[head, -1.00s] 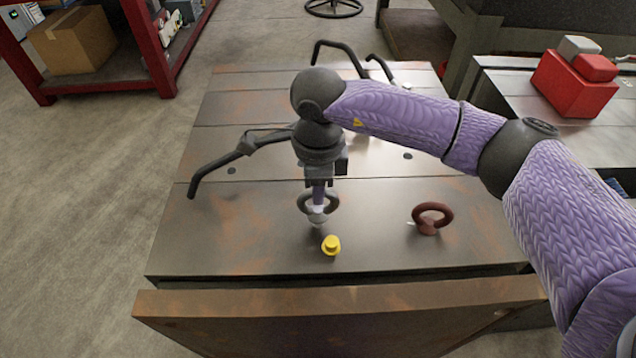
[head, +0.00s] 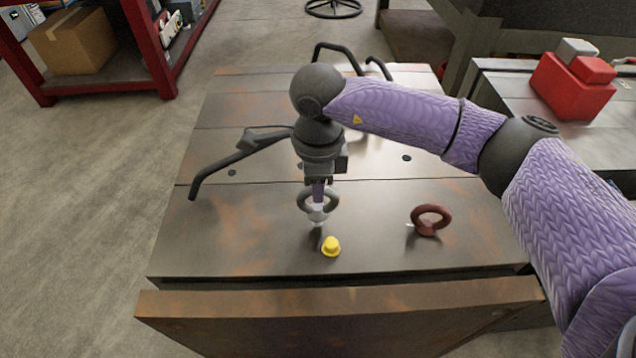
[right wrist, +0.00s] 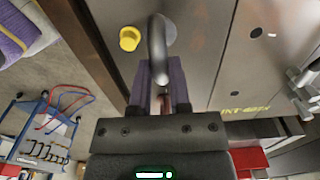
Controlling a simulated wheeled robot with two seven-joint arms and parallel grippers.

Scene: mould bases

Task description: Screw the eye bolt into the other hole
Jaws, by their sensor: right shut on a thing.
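My right gripper (head: 318,190) is shut on the top of a grey eye bolt's ring and points down. The grey eye bolt (head: 317,210) hangs upright over the front part of the rusty mould base (head: 230,235), its lower end near the surface; I cannot tell whether it touches or sits in a hole. In the right wrist view the ring (right wrist: 157,45) stands between the fingers. A reddish-brown eye bolt (head: 431,218) stands on the same plate to the right. A yellow plug (head: 331,246) lies just in front of the grey bolt. My left gripper is out of view.
Black bent handles (head: 228,163) lie on the plate behind and left of the gripper. A separate rusty slab (head: 340,310) stands at the front. A red box (head: 572,88) is on the right table. The plate's front left is clear.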

